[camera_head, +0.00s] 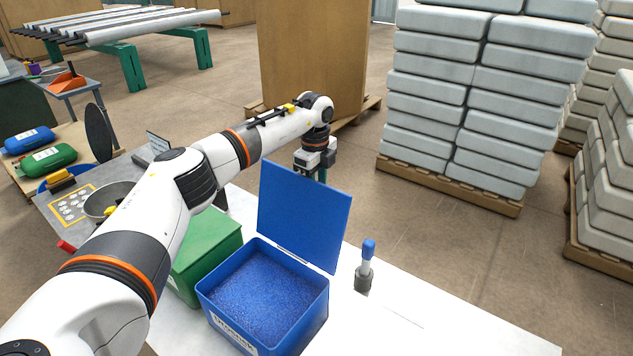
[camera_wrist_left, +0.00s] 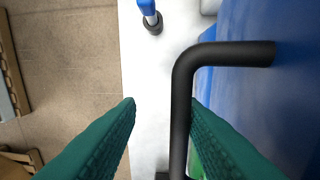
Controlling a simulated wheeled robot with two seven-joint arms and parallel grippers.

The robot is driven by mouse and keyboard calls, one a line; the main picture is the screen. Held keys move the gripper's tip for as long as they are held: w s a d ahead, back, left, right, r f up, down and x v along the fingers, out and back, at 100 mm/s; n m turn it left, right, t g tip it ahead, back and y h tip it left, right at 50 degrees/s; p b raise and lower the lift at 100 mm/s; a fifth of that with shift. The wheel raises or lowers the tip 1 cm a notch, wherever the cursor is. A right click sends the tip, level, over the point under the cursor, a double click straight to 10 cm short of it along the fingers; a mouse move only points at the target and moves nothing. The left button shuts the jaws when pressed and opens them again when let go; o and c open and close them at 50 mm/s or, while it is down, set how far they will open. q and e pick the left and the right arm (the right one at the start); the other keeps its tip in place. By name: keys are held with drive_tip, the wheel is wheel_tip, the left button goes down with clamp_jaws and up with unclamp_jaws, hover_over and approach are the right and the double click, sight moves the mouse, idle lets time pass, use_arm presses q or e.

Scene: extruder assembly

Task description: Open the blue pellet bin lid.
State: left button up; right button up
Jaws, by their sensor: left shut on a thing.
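The blue pellet bin (camera_head: 318,318) stands on the white table, full of blue pellets. Its blue lid (camera_head: 305,215) stands raised, close to upright, along the bin's far side. My left arm reaches over from the left, and my left gripper (camera_head: 318,172) is behind the lid's upper edge, its fingers mostly hidden there. The lid's blue face (camera_wrist_left: 270,90) fills the right of that view. My right gripper is not in view.
A green bin (camera_head: 208,250) stands left of the blue one, partly behind my arm. A blue-handled tool in a grey holder (camera_head: 365,270) stands to the right. The table's right part is mostly clear. Stacked sacks (camera_head: 430,100) stand on pallets beyond.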

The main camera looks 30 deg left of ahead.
use_arm(q)
wheel_tip(320, 180, up, 12)
drive_tip(key=b, duration=0.3)
drive_tip(key=shift+s, duration=0.3)
